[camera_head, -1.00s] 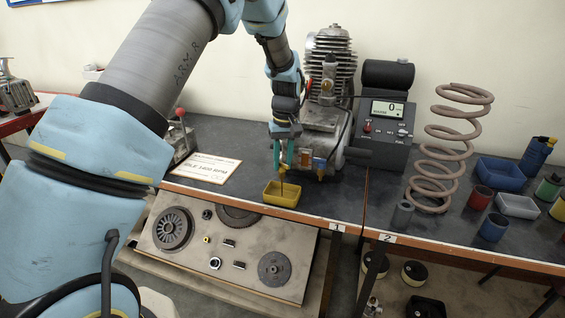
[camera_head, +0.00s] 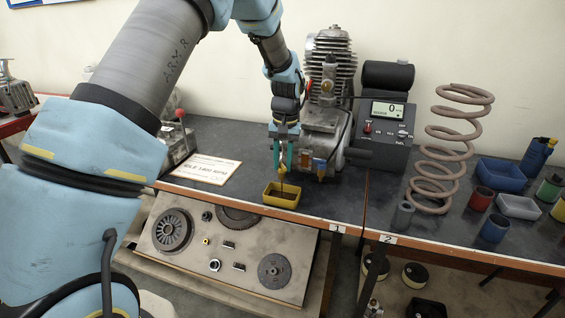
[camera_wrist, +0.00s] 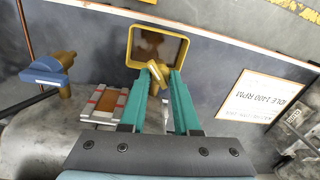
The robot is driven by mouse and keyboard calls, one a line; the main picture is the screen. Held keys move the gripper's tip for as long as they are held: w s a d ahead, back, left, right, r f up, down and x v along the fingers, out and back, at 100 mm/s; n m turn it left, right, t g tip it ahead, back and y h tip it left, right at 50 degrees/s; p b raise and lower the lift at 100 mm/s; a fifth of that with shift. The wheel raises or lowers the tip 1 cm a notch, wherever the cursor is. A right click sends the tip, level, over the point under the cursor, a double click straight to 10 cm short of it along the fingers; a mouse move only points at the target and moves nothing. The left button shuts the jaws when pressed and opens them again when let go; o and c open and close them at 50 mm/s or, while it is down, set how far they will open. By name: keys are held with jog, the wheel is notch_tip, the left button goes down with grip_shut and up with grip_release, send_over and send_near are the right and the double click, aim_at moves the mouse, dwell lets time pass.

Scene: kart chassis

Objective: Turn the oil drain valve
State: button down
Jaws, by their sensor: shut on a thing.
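The engine (camera_head: 325,110) stands on the bench with its finned cylinder up. My gripper (camera_head: 284,160) is at its left front side, fingers pointing down. In the wrist view my green fingers (camera_wrist: 160,75) are shut on the brass oil drain valve (camera_wrist: 153,68), whose handle lies tilted between the tips. The valve also shows in the head view (camera_head: 283,176), partly hidden by the fingers. Directly below it sits a yellow tray (camera_head: 295,204) with brown contents, also in the wrist view (camera_wrist: 131,50). A second brass valve with a blue handle (camera_wrist: 45,72) is apart from my fingers.
A white sign (camera_head: 207,169) lies left of the tray. A grey meter box (camera_head: 385,125), a large coil spring (camera_head: 440,195) and several cups and bins stand to the right. The bench's front edge (camera_head: 310,219) runs close before the tray.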

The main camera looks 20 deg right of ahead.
jog(key=c, duration=0.6)
grip_release()
jog(key=shift+c, duration=0.2)
jog(key=shift+r, duration=0.1)
notch_tip(320, 180, up, 11)
jog(key=b, duration=0.2)
jog(key=shift+s+d, duration=0.2)
jog(key=shift+d, duration=0.05)
jog(key=shift+f, duration=0.2)
jog(key=a+f+n, duration=0.1)
jog(key=a+n, duration=0.2)
jog(key=a, duration=1.6)
jog(key=s+a+f+n, duration=0.1)
jog(key=s+a, duration=0.4)
jog(key=a, duration=0.4)
jog(key=s+a+f+n+t, duration=0.1)
jog(key=s+a+f, duration=0.1)
jog(key=s+a, duration=0.4)
jog(key=a, duration=0.3)
jog(key=shift+a+f+n+h, duration=0.25)
jog(key=shift+f+n+h, duration=0.05)
jog(key=shift+n, duration=0.1)
